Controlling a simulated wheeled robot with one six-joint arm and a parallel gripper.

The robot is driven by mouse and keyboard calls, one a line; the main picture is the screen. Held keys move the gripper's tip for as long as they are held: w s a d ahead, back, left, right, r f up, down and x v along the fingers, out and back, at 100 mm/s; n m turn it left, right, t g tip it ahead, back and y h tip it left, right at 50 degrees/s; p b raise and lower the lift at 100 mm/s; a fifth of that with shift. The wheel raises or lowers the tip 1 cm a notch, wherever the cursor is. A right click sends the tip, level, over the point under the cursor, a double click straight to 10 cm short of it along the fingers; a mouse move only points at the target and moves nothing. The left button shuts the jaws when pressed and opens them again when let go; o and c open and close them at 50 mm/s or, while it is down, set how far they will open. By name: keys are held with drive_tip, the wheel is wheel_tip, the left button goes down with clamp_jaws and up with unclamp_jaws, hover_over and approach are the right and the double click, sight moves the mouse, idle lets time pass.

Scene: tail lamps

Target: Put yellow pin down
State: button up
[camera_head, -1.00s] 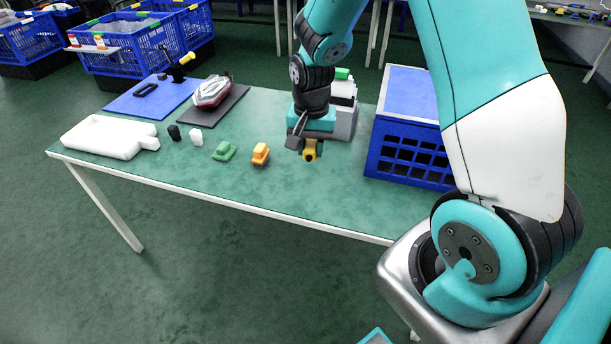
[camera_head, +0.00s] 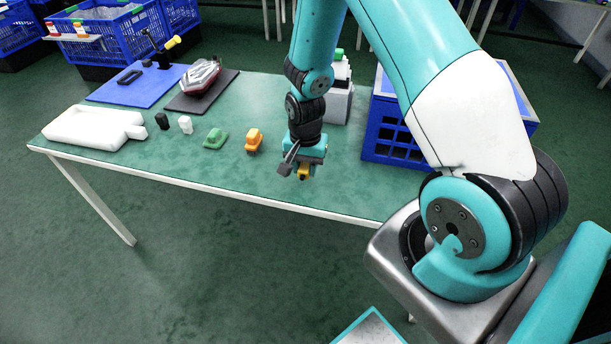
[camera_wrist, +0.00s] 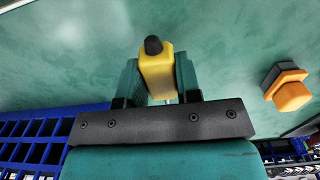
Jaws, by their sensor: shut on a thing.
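The yellow pin (camera_head: 304,173) is in my gripper (camera_head: 297,172), over the green tabletop near its front edge. In the wrist view the yellow pin (camera_wrist: 156,74) has a black tip and sits between the two teal fingers of my gripper (camera_wrist: 160,82), which are shut on it. I cannot tell whether the pin touches the table. Part of the pin is hidden by the gripper in the head view.
An orange piece (camera_head: 254,140), a green piece (camera_head: 215,138), a white piece (camera_head: 185,124) and a black piece (camera_head: 162,120) stand in a row to the left. A blue crate (camera_head: 398,142) is at the right. The tabletop (camera_head: 225,175) in front is clear.

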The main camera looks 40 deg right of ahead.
sight(306, 184)
drive_tip(key=shift+f, duration=1.9)
drive_tip(key=shift+f, duration=0.2)
drive_tip(key=o, duration=1)
drive_tip(key=shift+r, duration=0.15)
